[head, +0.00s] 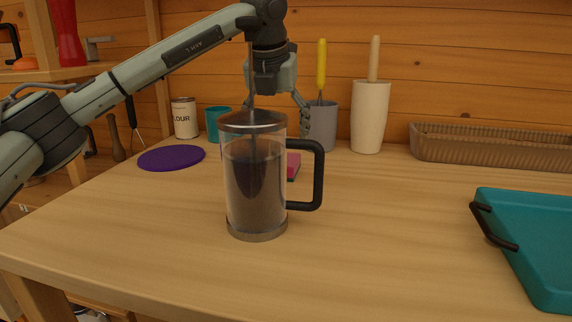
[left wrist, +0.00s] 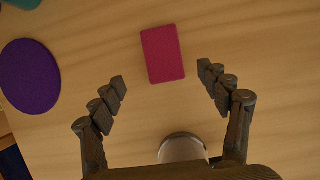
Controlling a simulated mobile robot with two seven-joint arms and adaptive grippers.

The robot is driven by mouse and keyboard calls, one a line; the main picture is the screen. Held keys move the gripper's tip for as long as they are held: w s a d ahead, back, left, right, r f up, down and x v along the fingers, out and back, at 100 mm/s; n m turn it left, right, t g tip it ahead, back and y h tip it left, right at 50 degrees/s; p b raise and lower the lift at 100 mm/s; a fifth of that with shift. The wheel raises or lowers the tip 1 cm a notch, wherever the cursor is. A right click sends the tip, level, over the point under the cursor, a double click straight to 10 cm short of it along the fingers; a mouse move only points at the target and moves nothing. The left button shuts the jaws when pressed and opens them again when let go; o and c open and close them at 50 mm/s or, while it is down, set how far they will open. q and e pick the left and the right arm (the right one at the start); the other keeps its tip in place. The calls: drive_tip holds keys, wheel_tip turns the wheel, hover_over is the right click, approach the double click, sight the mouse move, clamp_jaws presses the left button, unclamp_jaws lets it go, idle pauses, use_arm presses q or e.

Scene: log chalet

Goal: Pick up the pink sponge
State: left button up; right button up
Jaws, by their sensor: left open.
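The pink sponge (left wrist: 163,54) lies flat on the wooden table in the left wrist view, a small rectangle just beyond and between my open fingertips. In the head view only its right part (head: 293,166) shows, behind the French press (head: 255,185), which hides the rest. My left gripper (left wrist: 162,90) is open and empty above the table, pointing down. In the head view the left gripper (head: 276,105) is behind the French press, which partly covers its fingers. The right gripper is not in view.
The French press stands close in front of the sponge; its lid (left wrist: 183,148) shows in the left wrist view. A purple round mat (head: 171,158) lies left. A grey cup (head: 322,128), white holder (head: 370,118) and basket (head: 490,147) stand behind. A teal tray (head: 540,240) is right.

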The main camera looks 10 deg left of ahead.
use_arm(q)
drive_tip(key=x, duration=0.6)
drive_tip(key=shift+d+f+p, duration=0.25)
drive_tip(key=shift+f+p, duration=0.05)
drive_tip(key=shift+f, duration=0.2)
drive_tip(key=shift+s, duration=0.1)
drive_tip(key=c, duration=0.9)
